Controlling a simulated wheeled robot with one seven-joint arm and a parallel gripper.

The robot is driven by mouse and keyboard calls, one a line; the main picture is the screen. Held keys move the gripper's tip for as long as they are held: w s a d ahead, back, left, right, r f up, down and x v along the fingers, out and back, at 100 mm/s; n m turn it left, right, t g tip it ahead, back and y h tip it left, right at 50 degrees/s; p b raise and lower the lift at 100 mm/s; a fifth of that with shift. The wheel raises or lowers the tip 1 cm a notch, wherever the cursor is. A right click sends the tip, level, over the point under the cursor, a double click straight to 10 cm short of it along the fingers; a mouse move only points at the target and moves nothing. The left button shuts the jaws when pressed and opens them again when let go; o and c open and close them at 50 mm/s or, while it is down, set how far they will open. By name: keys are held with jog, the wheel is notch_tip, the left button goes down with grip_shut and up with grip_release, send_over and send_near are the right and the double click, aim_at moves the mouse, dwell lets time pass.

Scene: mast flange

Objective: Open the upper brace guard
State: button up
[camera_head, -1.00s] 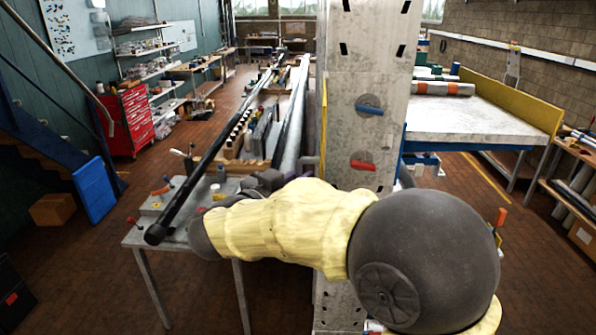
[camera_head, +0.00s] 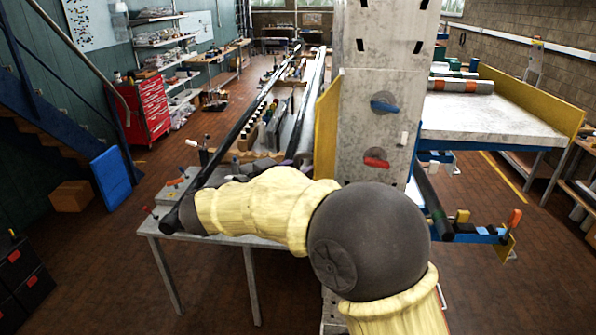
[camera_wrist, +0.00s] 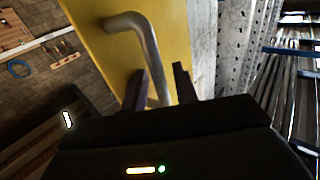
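The upper brace guard is a yellow plate (camera_head: 327,128) at the left edge of the grey mast (camera_head: 385,90), standing out at an angle from it. In the wrist view the yellow plate (camera_wrist: 95,50) carries a bent metal bar handle (camera_wrist: 148,48). My gripper (camera_wrist: 162,72) has one dark finger on each side of the handle's lower stretch. A gap shows between the bar and the right finger, so the fingers look open around it. The handle's lower end is partly hidden by my gripper. In the head view my arm hides the gripper.
The mast carries a blue knob (camera_head: 384,103) and a red knob (camera_head: 376,158). A metal table (camera_head: 215,228) with long dark bars stands at left. A white-topped bench (camera_head: 475,118) stands at right. Open brick floor (camera_head: 95,245) lies at lower left.

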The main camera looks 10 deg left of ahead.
jog(key=shift+f, duration=0.15)
jog(key=b+v, duration=0.8)
jog(key=v, duration=0.9)
jog(key=shift+s, duration=0.15)
